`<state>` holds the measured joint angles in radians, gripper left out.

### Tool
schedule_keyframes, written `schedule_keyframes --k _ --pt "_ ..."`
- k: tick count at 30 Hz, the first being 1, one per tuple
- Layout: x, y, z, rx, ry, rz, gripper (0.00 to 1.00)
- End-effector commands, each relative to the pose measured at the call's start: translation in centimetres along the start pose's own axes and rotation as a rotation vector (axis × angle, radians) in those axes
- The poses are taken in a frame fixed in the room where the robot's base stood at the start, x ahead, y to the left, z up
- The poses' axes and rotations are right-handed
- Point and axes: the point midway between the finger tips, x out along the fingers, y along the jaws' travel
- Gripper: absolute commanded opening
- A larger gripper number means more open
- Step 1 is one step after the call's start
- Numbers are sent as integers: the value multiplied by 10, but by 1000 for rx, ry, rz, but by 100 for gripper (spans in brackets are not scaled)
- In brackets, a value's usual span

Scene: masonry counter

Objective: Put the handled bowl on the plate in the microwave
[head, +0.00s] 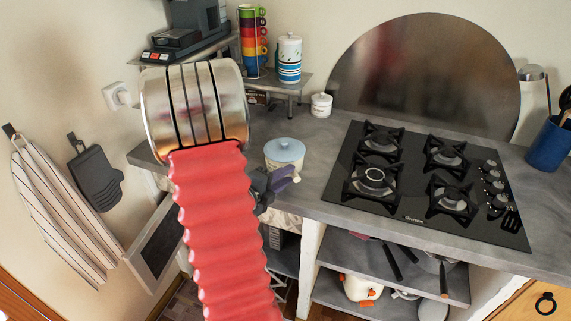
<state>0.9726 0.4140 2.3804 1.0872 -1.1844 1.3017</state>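My gripper (284,181), dark grey with purplish fingers, is at the counter's front edge, partly hidden by my red ribbed arm. Its finger gap is not clear. A cream pot with a pale blue top (285,155) stands upright on the counter just behind the gripper; I cannot tell whether they touch. I cannot pick out a handled bowl for certain. An open door with a dark window (157,246), apparently the microwave's, hangs at lower left below the counter. The microwave's inside and the plate are hidden behind my arm.
A gas hob (425,185) fills the right of the counter (325,165). A small white jar (321,105), a striped canister (289,58) and stacked coloured cups (252,40) stand behind. Lower shelves (345,250) hold pans. A mitt (95,178) and cloth (60,210) hang left.

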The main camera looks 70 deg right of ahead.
Motion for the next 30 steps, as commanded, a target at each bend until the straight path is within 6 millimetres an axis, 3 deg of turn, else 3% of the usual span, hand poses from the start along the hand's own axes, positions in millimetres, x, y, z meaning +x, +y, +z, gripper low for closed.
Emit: schedule_keyframes --k 6,22,30 --pt "18 0 -1 1 2 -1 27" --pt "18 -1 0 1 1 -1 27" --pt "18 0 0 1 1 0 9"
